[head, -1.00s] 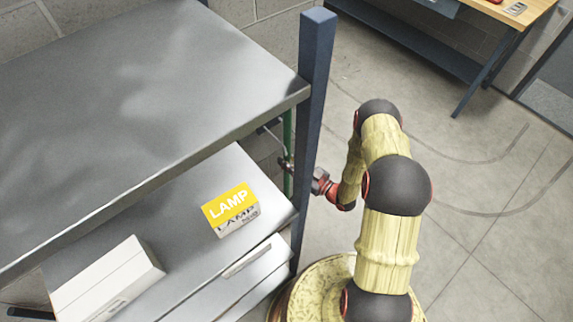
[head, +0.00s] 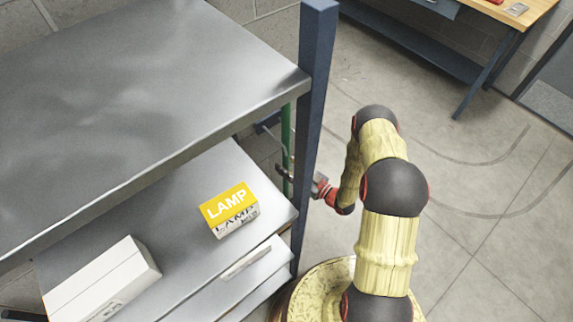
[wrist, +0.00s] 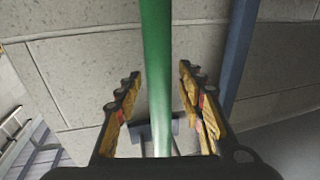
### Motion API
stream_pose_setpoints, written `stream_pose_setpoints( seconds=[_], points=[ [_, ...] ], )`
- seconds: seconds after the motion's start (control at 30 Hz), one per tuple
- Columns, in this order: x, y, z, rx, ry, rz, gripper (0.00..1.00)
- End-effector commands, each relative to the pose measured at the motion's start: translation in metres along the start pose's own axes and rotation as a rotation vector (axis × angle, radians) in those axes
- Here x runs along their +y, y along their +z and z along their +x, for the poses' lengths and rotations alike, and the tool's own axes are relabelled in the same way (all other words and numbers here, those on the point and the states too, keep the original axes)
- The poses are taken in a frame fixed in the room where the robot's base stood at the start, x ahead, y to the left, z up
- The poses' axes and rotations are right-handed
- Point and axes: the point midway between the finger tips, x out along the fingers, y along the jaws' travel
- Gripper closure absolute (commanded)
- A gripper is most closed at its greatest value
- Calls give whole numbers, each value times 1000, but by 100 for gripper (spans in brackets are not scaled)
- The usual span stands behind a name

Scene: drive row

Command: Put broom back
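The broom shows only as its green handle (head: 286,135), upright behind the blue shelf post near the wall; its head is hidden. In the wrist view the green handle (wrist: 157,70) runs from the top edge down between my two fingers. My gripper (head: 284,178) is beside the post at the handle. In the wrist view my gripper (wrist: 158,85) is open, with a gap on each side of the handle. A grey-blue bracket (wrist: 178,127) shows behind the handle, and a dark bracket (head: 267,124) sticks out near it in the head view.
The blue post (head: 315,85) of the metal shelf (head: 130,90) stands close to my gripper. A yellow lamp box (head: 229,208) and a white box (head: 102,280) lie on the lower shelf. A workbench (head: 480,30) stands at the back right. The floor between is clear.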

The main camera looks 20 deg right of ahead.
Motion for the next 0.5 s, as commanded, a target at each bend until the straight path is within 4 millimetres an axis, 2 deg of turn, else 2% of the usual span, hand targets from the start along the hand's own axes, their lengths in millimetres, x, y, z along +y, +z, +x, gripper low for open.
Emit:
stream_pose_setpoints(
  seconds=[0.33, 0.5],
  points=[
    [0, -4, 0, 0, 0, 0, 61],
    [1, -3, -23, -2, 5, 2, 61]
  ],
)
